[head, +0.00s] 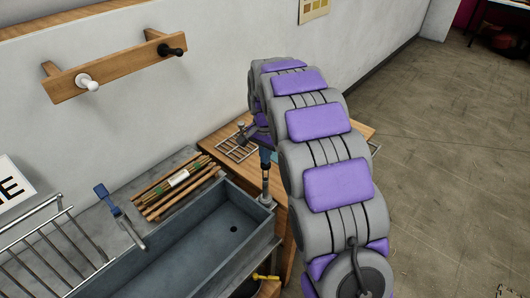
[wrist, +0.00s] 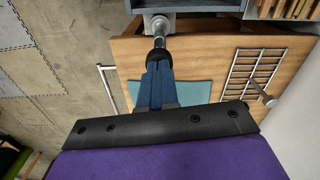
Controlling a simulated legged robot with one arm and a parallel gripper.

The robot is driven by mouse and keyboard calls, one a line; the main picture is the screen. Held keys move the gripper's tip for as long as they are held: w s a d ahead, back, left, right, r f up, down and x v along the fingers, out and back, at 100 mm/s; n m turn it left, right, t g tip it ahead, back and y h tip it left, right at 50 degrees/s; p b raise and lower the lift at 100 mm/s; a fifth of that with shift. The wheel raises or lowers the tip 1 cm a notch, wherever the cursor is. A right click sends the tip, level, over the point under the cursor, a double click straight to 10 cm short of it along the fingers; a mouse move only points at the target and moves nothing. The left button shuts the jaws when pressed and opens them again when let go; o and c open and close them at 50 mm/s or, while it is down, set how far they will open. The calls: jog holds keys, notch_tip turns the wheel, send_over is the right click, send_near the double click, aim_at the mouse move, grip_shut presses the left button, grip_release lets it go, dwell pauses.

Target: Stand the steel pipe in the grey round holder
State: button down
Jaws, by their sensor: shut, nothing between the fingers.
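The steel pipe (head: 265,184) stands upright at the right end of the grey sink, with its lower end in the grey round holder (head: 266,201). In the wrist view the pipe (wrist: 160,38) shows as a short bright length running into the holder (wrist: 158,22). My gripper (head: 265,160) is shut and empty, its blue fingers in line with the pipe's upper end. In the wrist view my gripper (wrist: 160,62) hides that end, so I cannot tell if they touch.
A wire rack (wrist: 245,75) and a teal mat (wrist: 200,92) lie on the wooden table (wrist: 125,50). The sink (head: 200,240) is empty. Bundled canes (head: 180,188) and a blue-handled tool (head: 118,212) lie behind it. The wall peg rail (head: 125,68) is above.

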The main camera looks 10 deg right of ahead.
jog(key=shift+s+f, duration=0.1)
jog(key=shift+f, duration=0.25)
dwell(0.5)
jog(key=shift+r, duration=0.1)
jog(key=shift+r+p, duration=0.55)
jog(key=shift+p, duration=0.1)
jog(key=shift+r+p, duration=0.55)
jog(key=shift+r, duration=0.75)
notch_tip(320, 180, up, 16)
jog(key=p, duration=0.3)
jog(key=shift+r, duration=0.15)
